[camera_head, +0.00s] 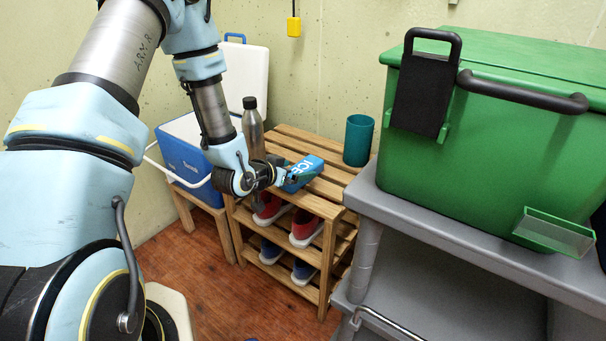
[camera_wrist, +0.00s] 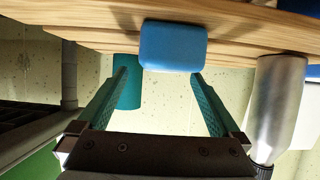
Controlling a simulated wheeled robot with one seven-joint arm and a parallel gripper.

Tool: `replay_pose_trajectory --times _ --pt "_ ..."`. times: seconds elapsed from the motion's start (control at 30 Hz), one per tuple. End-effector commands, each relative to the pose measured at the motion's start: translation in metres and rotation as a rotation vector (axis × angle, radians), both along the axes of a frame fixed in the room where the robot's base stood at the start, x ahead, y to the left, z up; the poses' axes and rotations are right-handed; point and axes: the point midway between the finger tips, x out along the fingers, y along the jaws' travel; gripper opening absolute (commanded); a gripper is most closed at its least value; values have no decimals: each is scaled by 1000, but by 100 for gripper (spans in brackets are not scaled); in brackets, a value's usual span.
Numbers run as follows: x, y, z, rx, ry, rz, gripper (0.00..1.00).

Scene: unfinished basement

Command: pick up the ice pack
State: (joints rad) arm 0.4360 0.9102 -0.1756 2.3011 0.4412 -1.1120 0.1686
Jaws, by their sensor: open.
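The ice pack (camera_head: 304,172), a blue block with white "ICE" lettering, is on the top slats of the wooden rack (camera_head: 330,190). In the wrist view the ice pack (camera_wrist: 173,46) shows a plain blue face against the slats. My gripper (camera_head: 290,175) is at the ice pack's near left side, partly covering it in the head view. In the wrist view my gripper (camera_wrist: 160,76) is open, with teal fingers spread and the ice pack just beyond the tips, nearer the right finger. The gap between them is empty; contact cannot be told.
A grey metal bottle (camera_head: 253,128) stands close behind my gripper, and a teal cup (camera_head: 358,140) stands at the rack's back right. A blue cooler (camera_head: 182,158) is at left. A green bin (camera_head: 490,150) on a grey cart (camera_head: 460,240) crowds the right. Shoes fill the lower shelves.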

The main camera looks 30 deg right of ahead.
Motion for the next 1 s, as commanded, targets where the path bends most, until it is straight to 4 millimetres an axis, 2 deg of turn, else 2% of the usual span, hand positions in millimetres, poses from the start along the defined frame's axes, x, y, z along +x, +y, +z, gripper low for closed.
replay_pose_trajectory --times 0.23,0.57,1.0 --pt "17 -26 -18 -2 -1 -1 100" --pt "19 -31 -21 0 0 0 99" --pt "19 -31 -21 0 0 0 49"
